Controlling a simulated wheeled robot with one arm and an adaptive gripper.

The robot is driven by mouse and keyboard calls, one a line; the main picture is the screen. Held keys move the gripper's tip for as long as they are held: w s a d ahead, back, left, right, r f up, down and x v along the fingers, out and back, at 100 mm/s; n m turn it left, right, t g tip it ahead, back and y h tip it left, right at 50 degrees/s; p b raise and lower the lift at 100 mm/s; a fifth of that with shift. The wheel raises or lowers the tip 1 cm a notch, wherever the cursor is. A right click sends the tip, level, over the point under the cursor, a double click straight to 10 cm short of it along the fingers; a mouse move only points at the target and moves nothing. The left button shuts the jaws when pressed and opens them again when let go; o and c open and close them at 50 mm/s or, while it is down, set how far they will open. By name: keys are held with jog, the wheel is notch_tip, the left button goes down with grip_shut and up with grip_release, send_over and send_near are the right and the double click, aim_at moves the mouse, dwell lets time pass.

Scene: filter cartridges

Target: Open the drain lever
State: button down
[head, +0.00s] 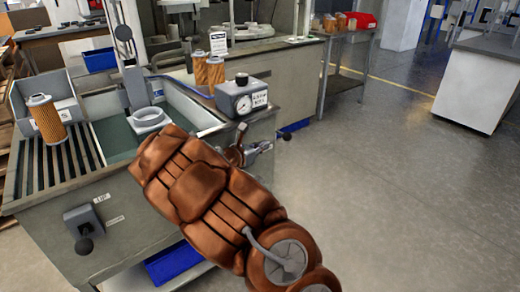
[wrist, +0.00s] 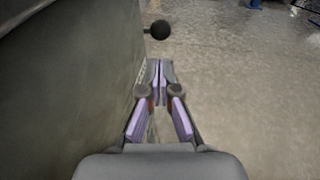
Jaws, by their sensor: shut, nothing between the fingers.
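A lever with a black ball knob (head: 286,136) sticks out from the right side of the wash bench, just beyond my gripper. In the wrist view its black knob (wrist: 160,29) stands on a thin rod ahead of the fingertips. My gripper (head: 266,147) is beside the bench's right end; in the wrist view its fingers (wrist: 160,68) are together and empty, apart from the knob. A second lever with a black knob (head: 84,244) hangs from a grey box on the bench front, with small labels near it. I cannot read which lever is the drain lever.
The bench's side wall (wrist: 65,80) runs close along the left of my gripper. A gauge box (head: 242,96) stands on the bench corner. The floor (head: 370,180) to the right is clear.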

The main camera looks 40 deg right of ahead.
aim_at(285, 137)
jog(key=b+x, duration=0.1)
jog(key=x, duration=0.7)
jog(key=shift+d+f, duration=0.2)
jog(key=shift+b+x, duration=0.4)
jog(key=shift+x, duration=0.5)
jog(key=shift+d+r, duration=0.15)
